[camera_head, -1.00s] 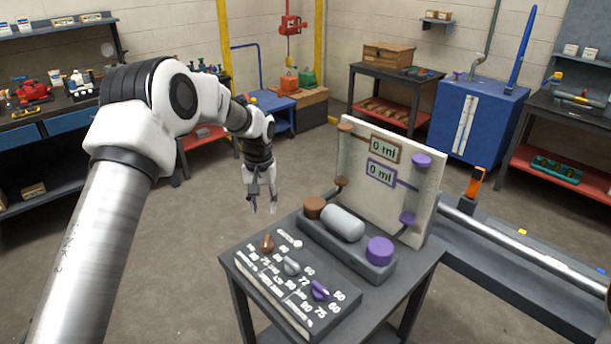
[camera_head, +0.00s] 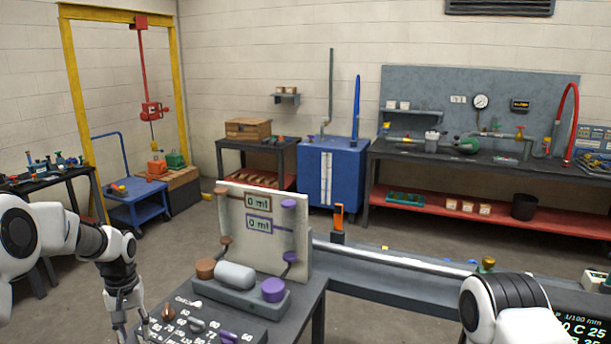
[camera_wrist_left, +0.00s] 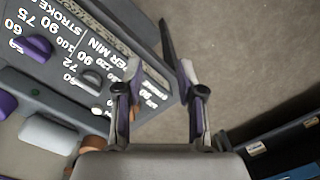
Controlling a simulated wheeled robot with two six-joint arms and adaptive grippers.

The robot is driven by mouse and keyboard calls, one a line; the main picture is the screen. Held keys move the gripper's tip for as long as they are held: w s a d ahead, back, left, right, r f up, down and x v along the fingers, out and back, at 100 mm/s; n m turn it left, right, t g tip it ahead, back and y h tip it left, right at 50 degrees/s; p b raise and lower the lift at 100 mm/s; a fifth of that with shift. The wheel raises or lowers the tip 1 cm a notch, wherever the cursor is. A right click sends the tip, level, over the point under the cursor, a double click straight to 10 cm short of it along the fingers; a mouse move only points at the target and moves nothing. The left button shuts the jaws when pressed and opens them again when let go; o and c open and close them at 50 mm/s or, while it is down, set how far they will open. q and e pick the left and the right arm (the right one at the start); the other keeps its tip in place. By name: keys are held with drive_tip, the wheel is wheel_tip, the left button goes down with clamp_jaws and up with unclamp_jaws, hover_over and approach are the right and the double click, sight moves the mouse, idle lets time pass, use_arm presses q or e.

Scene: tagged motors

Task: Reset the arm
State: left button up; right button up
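My left arm comes in at the left of the head view, with its gripper (camera_head: 124,312) pointing down beside the small table, cut by the bottom edge. In the left wrist view its two fingers (camera_wrist_left: 160,72) stand apart with nothing between them. The panel with brown, grey and purple knobs (camera_wrist_left: 75,60) lies below and to the left of the fingers. The gripper appears apart from it. Part of my right arm (camera_head: 500,308) shows at the lower right of the head view; its gripper is out of sight.
The small table holds a knob panel (camera_head: 205,325), a base with brown, grey and purple cylinders (camera_head: 237,276) and an upright board (camera_head: 268,228) reading "0 ml" twice. A long grey bench (camera_head: 400,265) runs right. Open floor (camera_head: 175,265) lies behind the left gripper.

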use_arm(q)
drive_tip(key=s+d+f+m+g+b, duration=0.15)
drive_tip(key=s+d+f, duration=0.25)
drive_tip(key=s+f, duration=0.55)
drive_tip(key=s+d+f+g, duration=0.3)
drive_tip(key=s+d+f, duration=0.1)
drive_tip(key=s+f, duration=0.55)
drive_tip(key=s+d+f+m+t, duration=0.1)
drive_tip(key=s+d+f+t, duration=0.1)
drive_tip(key=s, duration=0.6)
drive_tip(key=s+d+f+m+t, duration=0.1)
drive_tip(key=s+d+f+t, duration=0.2)
drive_tip(key=s, duration=0.5)
drive_tip(key=shift+s+f, duration=0.2)
drive_tip(key=shift+s, duration=0.1)
use_arm(e)
drive_tip(key=shift+w+f, duration=0.25)
drive_tip(key=shift+f, duration=0.85)
use_arm(q)
drive_tip(key=shift+d+m, duration=0.1)
drive_tip(key=shift+m, duration=0.15)
